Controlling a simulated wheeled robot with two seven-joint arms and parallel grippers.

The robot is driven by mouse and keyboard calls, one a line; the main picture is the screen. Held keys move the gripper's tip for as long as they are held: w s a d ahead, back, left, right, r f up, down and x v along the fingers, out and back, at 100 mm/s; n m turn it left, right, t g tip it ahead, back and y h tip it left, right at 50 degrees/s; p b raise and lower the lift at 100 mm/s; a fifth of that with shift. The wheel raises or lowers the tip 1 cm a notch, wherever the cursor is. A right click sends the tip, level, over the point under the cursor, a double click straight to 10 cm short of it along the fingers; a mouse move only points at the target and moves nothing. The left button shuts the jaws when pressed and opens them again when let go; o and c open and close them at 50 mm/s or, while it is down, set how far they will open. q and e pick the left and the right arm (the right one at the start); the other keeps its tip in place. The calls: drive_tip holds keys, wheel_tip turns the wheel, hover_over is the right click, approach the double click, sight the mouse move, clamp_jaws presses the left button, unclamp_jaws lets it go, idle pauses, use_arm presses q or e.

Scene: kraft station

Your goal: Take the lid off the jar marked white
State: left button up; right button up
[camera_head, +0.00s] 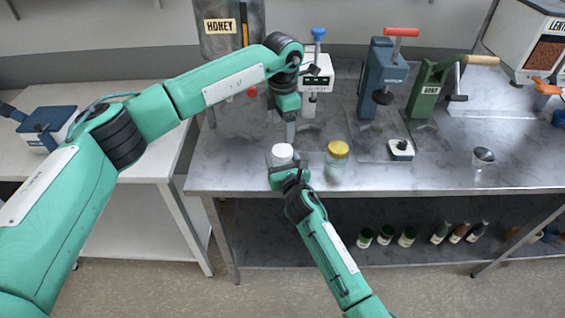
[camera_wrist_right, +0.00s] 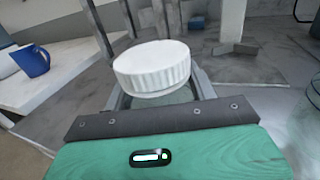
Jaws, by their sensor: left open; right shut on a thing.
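The jar with the white lid (camera_head: 282,153) stands near the front edge of the metal table. In the right wrist view the ribbed white lid (camera_wrist_right: 152,68) sits on top of the jar, whose glass body is mostly hidden. No marking on the jar can be read. My right gripper (camera_head: 281,172) is shut on the jar's body below the lid, from the front. My left gripper (camera_head: 289,130) is open and empty, pointing down just behind and above the white lid, apart from it in the head view.
A yellow-lidded jar (camera_head: 337,152) stands close to the right. Behind are a white dispenser (camera_head: 317,72), a blue press (camera_head: 380,80) and a green press (camera_head: 428,92). A small cup (camera_head: 483,157) stands far right. A blue mug (camera_wrist_right: 30,60) shows in the wrist view.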

sight(283, 150)
use_arm(q)
drive_tip(key=m, duration=0.6)
drive_tip(key=shift+m, duration=0.3)
drive_tip(key=m, duration=1.6)
drive_tip(key=shift+m, duration=0.4)
drive_tip(key=m, duration=0.3)
drive_tip(key=shift+m, duration=0.3)
drive_tip(key=shift+f, duration=4)
